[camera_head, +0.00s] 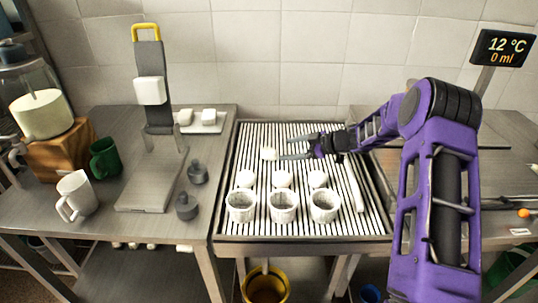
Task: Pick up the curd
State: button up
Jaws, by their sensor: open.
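A small white lump (268,153), which looks like curd, sits on the slatted draining surface (340,226). My gripper (287,147) reaches in from the right above the back of the slats. Its two fingers are spread and point left, with nothing visible between them. The lump is just left of the lower fingertip; I cannot tell whether they touch. Three white perforated baskets (241,206) stand in a row near the front of the slats. Three more pale rounded lumps (282,179) show just behind the baskets.
A white rod-like piece (355,190) lies on the slats at right. The left table holds a tall stand (150,70), dark weights (187,206), a white mug (76,196), a green mug (104,158) and a tray of white blocks (207,127). A yellow bucket (266,288) is below.

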aim_at(275, 152)
jog(key=x, duration=0.7)
jog(key=shift+a+f, duration=0.2)
jog(key=shift+f, duration=0.15)
jog(key=c, duration=1.1)
notch_tip(275, 152, up, 10)
jog(key=shift+r+p, duration=0.1)
jog(key=shift+p, duration=0.25)
jog(key=shift+c, duration=0.2)
